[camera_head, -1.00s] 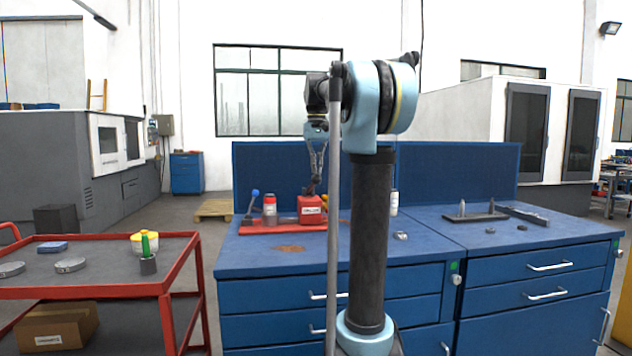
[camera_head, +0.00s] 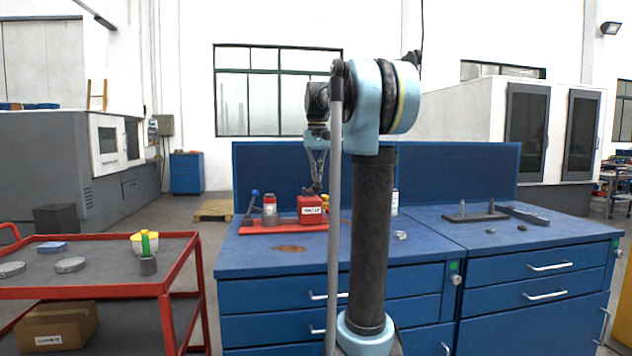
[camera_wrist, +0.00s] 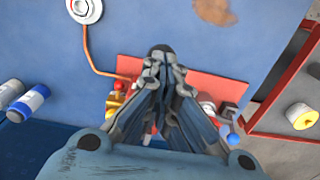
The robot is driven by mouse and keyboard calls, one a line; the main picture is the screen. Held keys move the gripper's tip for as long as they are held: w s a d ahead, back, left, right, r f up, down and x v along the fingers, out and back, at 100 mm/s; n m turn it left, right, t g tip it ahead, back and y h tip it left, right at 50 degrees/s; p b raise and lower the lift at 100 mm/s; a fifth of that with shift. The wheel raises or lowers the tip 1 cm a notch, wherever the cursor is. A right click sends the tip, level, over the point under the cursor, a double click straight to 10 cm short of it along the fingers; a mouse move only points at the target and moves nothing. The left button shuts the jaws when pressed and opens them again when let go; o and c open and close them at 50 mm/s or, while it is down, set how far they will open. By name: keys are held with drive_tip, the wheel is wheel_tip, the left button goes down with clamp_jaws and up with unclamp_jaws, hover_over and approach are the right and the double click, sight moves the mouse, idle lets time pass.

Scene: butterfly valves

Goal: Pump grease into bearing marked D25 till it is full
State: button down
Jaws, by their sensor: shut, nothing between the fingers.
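My gripper (camera_head: 317,189) is shut and empty, pointing down just above a red box with a white label (camera_head: 311,210). In the wrist view its closed fingertips (camera_wrist: 160,52) hide much of the red mat's contents. A lever with a blue knob (camera_head: 254,194) stands left of the box; its knob also shows in the wrist view (camera_wrist: 233,138). A round metal piece, possibly the bearing (camera_head: 401,235), lies on the bench to the right. In the wrist view this piece (camera_wrist: 84,9) has a copper-coloured tube running to the mat. No D25 marking is readable.
The red mat (camera_head: 262,228) also carries a red-and-white canister (camera_head: 269,208). White-and-blue bottles (camera_wrist: 28,103) stand near the back panel. A red cart (camera_head: 100,288) is at left. The bench front is mostly clear, with a brown stain (camera_head: 288,249).

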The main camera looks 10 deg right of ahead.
sight(317, 188)
drive_tip(key=shift+s+f, duration=0.2)
drive_tip(key=shift+f, duration=1.05)
drive_tip(key=shift+s+f, duration=0.2)
drive_tip(key=shift+f, duration=1)
drive_tip(key=shift+w+r, duration=0.25)
drive_tip(key=shift+r, duration=1)
drive_tip(key=shift+w+r, duration=0.2)
drive_tip(key=shift+r, duration=1.1)
drive_tip(key=shift+w+r, duration=0.25)
drive_tip(key=shift+r, duration=1)
drive_tip(key=shift+f, duration=0.1)
drive_tip(key=shift+s+f, duration=0.25)
drive_tip(key=shift+f, duration=0.95)
drive_tip(key=shift+s+f, duration=0.2)
drive_tip(key=shift+f, duration=1.05)
drive_tip(key=shift+s+f, duration=0.25)
drive_tip(key=shift+f, duration=0.95)
drive_tip(key=shift+w+r, duration=0.25)
drive_tip(key=shift+r, duration=1)
drive_tip(key=shift+w+r, duration=0.2)
drive_tip(key=shift+r, duration=1.05)
drive_tip(key=shift+w+r, duration=0.25)
drive_tip(key=shift+r, duration=1)
